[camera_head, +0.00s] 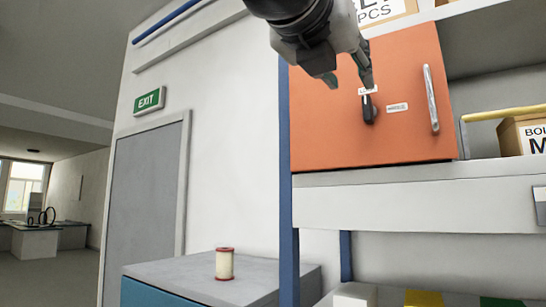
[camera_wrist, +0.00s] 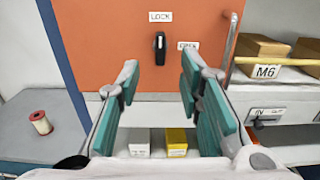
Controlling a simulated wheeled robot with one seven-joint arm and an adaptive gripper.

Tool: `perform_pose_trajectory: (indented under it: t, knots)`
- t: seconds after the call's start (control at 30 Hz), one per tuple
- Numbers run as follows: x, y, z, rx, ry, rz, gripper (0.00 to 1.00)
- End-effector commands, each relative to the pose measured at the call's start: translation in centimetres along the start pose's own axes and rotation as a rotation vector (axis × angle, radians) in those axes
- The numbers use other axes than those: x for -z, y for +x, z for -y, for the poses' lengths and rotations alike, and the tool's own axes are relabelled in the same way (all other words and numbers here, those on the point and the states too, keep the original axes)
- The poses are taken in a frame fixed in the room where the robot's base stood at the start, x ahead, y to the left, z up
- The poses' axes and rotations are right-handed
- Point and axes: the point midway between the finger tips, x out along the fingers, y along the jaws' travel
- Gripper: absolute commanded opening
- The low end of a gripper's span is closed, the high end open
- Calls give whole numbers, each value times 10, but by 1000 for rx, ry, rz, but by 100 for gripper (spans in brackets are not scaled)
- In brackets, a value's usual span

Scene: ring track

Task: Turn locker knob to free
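The locker is an orange door (camera_head: 420,130) on a shelf unit, with a vertical metal handle (camera_head: 431,98) at its right side. Its black knob (camera_head: 369,109) stands upright below a small white label; a second label is to its right. In the wrist view the knob (camera_wrist: 160,47) points up at a label that reads LOCK (camera_wrist: 161,16); the right label (camera_wrist: 188,45) is hard to read. My gripper (camera_head: 348,83) is open and empty, in front of the door. In the wrist view its fingers (camera_wrist: 157,80) are apart, below and either side of the knob, not touching it.
A spool (camera_head: 224,264) stands on a grey-topped cabinet (camera_head: 190,280) at lower left. A box marked M6 (camera_wrist: 258,50) sits on the shelf right of the door. White and yellow boxes (camera_wrist: 176,142) are below. A blue post (camera_head: 285,150) edges the unit.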

Motion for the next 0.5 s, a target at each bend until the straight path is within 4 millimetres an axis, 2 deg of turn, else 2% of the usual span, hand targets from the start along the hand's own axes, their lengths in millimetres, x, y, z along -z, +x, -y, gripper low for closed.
perform_pose_trajectory:
  t: [0.3,0.5]
  knots:
    - [1,64,0,1,0,-2,33]
    - [1,96,0,1,1,-3,33]
